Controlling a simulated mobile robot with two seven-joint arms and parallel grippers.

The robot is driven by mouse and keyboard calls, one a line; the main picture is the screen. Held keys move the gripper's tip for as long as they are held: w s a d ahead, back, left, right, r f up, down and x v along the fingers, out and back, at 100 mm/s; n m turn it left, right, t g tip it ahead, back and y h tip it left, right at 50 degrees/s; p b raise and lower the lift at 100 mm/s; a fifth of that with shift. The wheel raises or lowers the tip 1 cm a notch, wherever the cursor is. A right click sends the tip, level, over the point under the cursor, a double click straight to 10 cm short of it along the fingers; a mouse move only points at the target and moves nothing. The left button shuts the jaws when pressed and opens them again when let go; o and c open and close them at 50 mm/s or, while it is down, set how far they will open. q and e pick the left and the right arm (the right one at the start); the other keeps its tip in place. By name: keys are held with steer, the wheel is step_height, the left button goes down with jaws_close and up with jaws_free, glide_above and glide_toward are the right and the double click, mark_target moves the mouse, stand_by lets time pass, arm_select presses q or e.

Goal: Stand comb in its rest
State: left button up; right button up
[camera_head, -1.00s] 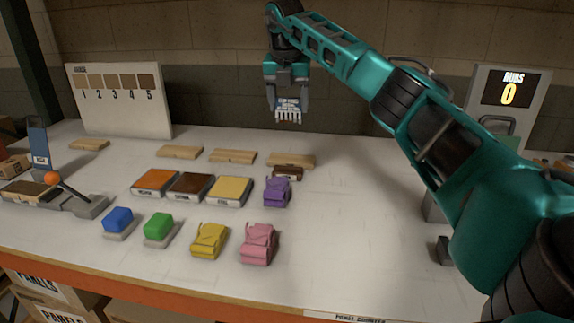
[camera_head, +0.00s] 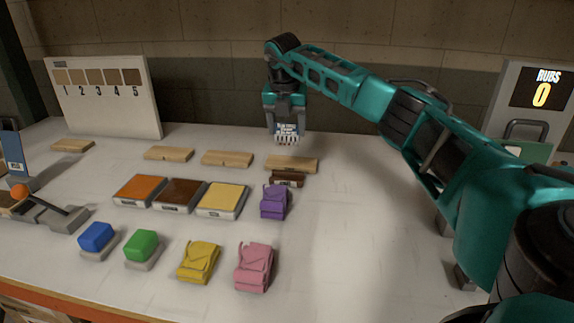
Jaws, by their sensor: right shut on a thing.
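My right gripper (camera_head: 286,127) is shut on the comb (camera_head: 287,136), a pale piece with dark lettering and teeth pointing down. It holds the comb upright above the back of the table. Below it are a light wooden block (camera_head: 292,163) and a small dark brown slotted block (camera_head: 287,179), which looks like the comb's rest, though I cannot be sure. The comb appears apart from both. My left gripper is not in view.
Orange (camera_head: 141,189), brown (camera_head: 180,194) and yellow (camera_head: 222,199) pads lie left of centre. A purple bundle (camera_head: 273,202) is near the dark block. Blue (camera_head: 96,236) and green (camera_head: 141,245) blocks, and yellow (camera_head: 199,261) and pink (camera_head: 254,266) bundles, stand in front. The table's right middle is clear.

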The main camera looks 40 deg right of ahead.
mark_target(284, 127)
step_height(284, 127, down, 11)
steer(key=shift+r, duration=0.15)
stand_by(0.4)
steer(key=o, duration=1)
steer(key=shift+o, duration=0.2)
steer(key=v, duration=1.2)
